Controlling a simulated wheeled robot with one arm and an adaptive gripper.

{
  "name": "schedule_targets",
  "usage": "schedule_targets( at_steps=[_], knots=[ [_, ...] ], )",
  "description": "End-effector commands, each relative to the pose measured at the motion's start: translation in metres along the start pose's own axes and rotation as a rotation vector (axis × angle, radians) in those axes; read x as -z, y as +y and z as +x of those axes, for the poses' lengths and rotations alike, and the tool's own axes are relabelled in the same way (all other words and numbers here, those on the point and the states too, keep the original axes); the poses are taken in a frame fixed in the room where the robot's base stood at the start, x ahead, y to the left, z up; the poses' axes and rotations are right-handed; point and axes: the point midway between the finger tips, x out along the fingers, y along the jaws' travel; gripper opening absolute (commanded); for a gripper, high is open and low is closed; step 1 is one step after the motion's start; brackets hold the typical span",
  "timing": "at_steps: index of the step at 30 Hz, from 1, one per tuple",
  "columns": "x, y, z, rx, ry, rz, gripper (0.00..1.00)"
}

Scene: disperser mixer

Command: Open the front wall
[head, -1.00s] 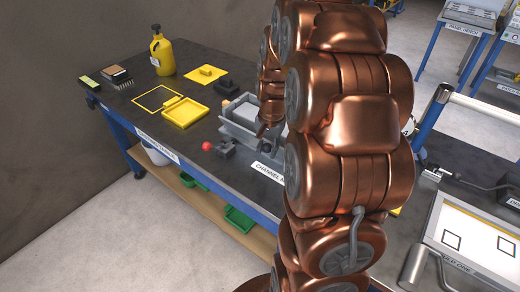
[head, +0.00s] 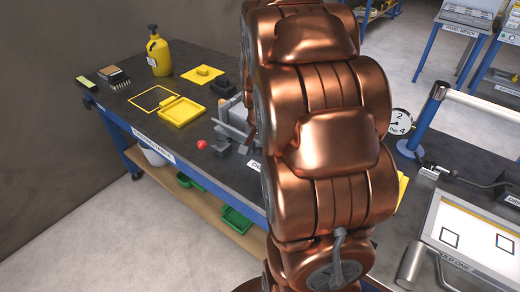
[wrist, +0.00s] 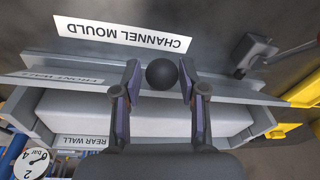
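The channel mould shows in the wrist view, with a pale grey block (wrist: 85,113) lying in its trough. The front wall (wrist: 30,80) is the long grey strip on the upper side of the block, with its label upside down. I cannot tell how far it is tilted. A black ball knob (wrist: 162,73) is at the middle of the front wall. My gripper (wrist: 161,70) is open, with one finger on each side of the knob and narrow gaps showing. The rear wall (wrist: 83,142) is on the lower side, partly hidden by my gripper. In the head view my arm hides most of the mould.
A dark clamp (wrist: 252,52) with a red handle end stands beside the front wall; its red ball (head: 202,144) shows in the head view. A yellow tray (head: 181,112) and yellow bottle (head: 159,52) are farther left on the bench. A pressure gauge (head: 400,122) stands right of my arm.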

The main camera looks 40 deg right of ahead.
Motion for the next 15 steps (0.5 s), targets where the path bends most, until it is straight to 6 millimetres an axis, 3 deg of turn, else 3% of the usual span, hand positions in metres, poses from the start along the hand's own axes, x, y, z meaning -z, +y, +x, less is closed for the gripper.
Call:
schedule_targets(
  at_steps=[3,15],
  knots=[
    [0.0,-0.0004,0.0,0.001,0.0,0.0,0.57],
    [0.001,-0.0013,-0.0061,0.003,0.003,-0.001,0.57]
  ],
)
